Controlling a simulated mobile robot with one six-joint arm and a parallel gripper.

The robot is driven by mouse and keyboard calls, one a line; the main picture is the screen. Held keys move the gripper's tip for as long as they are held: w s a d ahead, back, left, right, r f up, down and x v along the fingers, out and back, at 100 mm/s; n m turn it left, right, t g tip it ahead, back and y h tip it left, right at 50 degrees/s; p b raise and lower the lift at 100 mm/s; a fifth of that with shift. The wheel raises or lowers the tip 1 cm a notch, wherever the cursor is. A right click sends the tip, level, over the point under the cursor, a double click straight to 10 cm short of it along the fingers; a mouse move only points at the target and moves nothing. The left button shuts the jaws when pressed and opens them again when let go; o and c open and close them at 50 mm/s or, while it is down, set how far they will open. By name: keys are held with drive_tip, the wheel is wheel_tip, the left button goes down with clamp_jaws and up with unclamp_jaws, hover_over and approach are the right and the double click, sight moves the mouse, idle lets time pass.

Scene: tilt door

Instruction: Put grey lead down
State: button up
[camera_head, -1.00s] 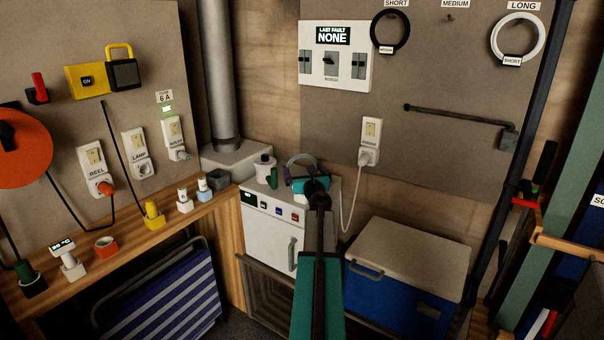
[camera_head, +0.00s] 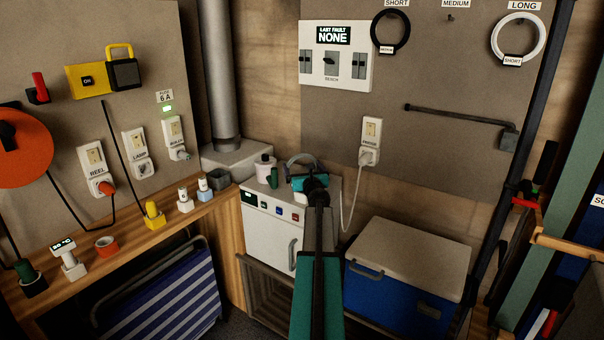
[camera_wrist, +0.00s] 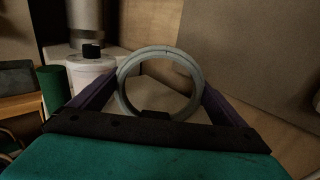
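The grey lead is a coiled ring (camera_wrist: 125,92) between the two fingers of my gripper (camera_wrist: 160,100) in the wrist view. The fingers meet its left and right outer sides. A dark piece shows at the ring's lower edge. In the head view the ring (camera_head: 299,157) shows above the top of the white fridge (camera_head: 270,222), at the end of my arm. My gripper (camera_head: 308,172) is partly hidden there by my own wrist. I cannot tell whether the ring touches the surface below it.
A white canister with a dark cap (camera_head: 264,166) and a green cylinder (camera_head: 273,178) stand left of my gripper. A blue cool box (camera_head: 395,285) stands at the right. A black coil (camera_head: 375,30) and a white coil (camera_head: 540,40) hang on the board; the medium hook (camera_head: 450,18) is empty.

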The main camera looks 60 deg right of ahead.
drive_tip(key=c, duration=0.5)
drive_tip(key=shift+r, duration=0.2)
wheel_tip(320, 180, up, 10)
drive_tip(key=p, duration=0.4)
drive_tip(key=shift+f, duration=0.15)
